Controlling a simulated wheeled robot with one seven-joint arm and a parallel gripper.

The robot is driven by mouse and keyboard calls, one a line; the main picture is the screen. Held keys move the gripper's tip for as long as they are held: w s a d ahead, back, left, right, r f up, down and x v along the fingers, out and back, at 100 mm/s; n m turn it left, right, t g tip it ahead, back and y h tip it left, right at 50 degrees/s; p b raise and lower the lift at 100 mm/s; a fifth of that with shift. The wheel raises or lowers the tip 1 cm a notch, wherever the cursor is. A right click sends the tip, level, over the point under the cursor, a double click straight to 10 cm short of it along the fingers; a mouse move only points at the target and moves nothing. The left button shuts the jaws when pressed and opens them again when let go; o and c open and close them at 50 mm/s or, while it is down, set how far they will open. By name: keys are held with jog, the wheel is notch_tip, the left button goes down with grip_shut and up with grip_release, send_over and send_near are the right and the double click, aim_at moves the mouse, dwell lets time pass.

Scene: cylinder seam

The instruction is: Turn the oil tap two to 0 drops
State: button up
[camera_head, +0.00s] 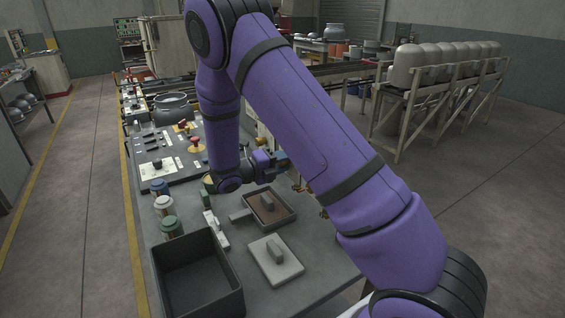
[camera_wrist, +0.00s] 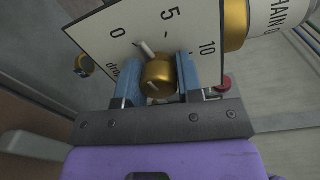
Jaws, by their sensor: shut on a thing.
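The oil tap is a brass knob (camera_wrist: 158,76) in front of a white dial plate (camera_wrist: 200,42) in the wrist view. The plate carries the numbers 0, 5 and 10 and partly hidden lettering. A pale pointer (camera_wrist: 146,49) sticks out from the knob toward the upper left, between 0 and 5 and nearer 0. My gripper (camera_wrist: 160,80) is shut on the knob, one blue finger on each side. In the head view my gripper (camera_head: 272,160) is small and the tap cannot be made out clearly.
A brass fitting (camera_wrist: 235,22) and a white labelled cylinder (camera_wrist: 278,20) are at the plate's upper right. In the head view, a black bin (camera_head: 197,275), a tray with a brown bed (camera_head: 268,208) and several jars (camera_head: 163,205) stand on the bench.

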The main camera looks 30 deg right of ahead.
jog(key=shift+n, duration=1.8)
jog(key=o, duration=0.9)
jog(key=shift+a, duration=0.15)
jog(key=a, duration=1)
jog(key=shift+w+a+r, duration=0.2)
jog(key=shift+a, duration=0.1)
